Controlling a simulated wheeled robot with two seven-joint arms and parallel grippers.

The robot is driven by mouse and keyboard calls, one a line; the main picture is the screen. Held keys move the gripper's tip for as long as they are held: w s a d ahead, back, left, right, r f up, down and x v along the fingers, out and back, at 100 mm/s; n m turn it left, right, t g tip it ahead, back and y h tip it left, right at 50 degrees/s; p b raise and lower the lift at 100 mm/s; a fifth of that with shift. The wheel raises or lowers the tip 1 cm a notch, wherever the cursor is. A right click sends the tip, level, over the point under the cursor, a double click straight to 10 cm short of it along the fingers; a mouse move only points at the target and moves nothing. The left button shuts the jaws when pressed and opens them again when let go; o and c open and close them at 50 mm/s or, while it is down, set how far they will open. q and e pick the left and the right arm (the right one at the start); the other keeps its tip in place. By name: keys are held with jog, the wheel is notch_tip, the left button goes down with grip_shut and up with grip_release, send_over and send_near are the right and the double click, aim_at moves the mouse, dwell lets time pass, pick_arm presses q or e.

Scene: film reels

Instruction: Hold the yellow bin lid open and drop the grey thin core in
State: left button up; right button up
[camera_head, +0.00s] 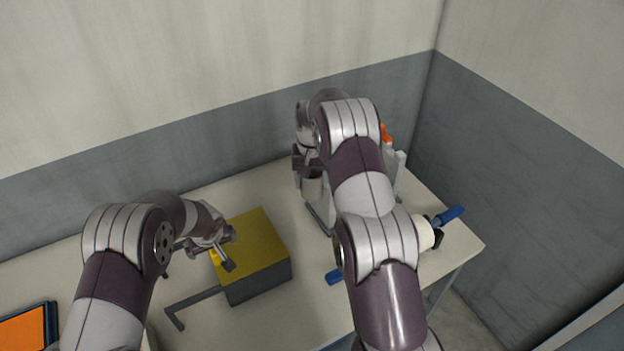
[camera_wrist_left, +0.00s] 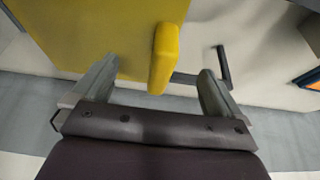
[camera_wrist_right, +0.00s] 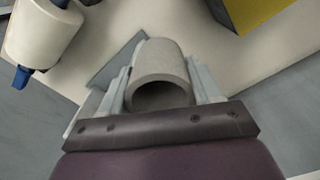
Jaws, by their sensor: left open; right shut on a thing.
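The bin is a grey box (camera_head: 262,282) with a flat yellow lid (camera_head: 258,238), which lies closed on top. A yellow tab (camera_wrist_left: 163,60) sticks up from the lid. My left gripper (camera_head: 226,260) is at the lid's left side, open, with the tab between its fingers and gaps on both sides in the left wrist view. My right gripper (camera_wrist_right: 163,85) is shut on the grey core (camera_wrist_right: 160,72), a hollow tube whose open end faces the camera. In the head view my right gripper (camera_head: 308,165) is beyond the bin to the right, partly hidden by my arm.
A white roll (camera_head: 427,233) with blue ends (camera_head: 450,215) is at the right of the table, partly behind my right arm. White bottles (camera_head: 400,160), one orange-topped, stand at the back. An orange tray (camera_head: 25,330) is front left.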

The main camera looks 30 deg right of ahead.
pick_arm(q)
jog(key=shift+x, duration=1.15)
grip_shut()
jog(key=shift+a, duration=0.15)
pick_arm(e)
jog(key=a+f, duration=0.1)
jog(key=a, duration=0.5)
jog(key=a+f, duration=0.1)
jog(key=a, duration=0.5)
jog(key=a+f, duration=0.2)
jog(key=a, duration=0.5)
pick_arm(q)
jog(key=a, duration=1.3)
jog(key=shift+a+r, duration=0.15)
jog(key=shift+a, duration=0.2)
dwell(1.5)
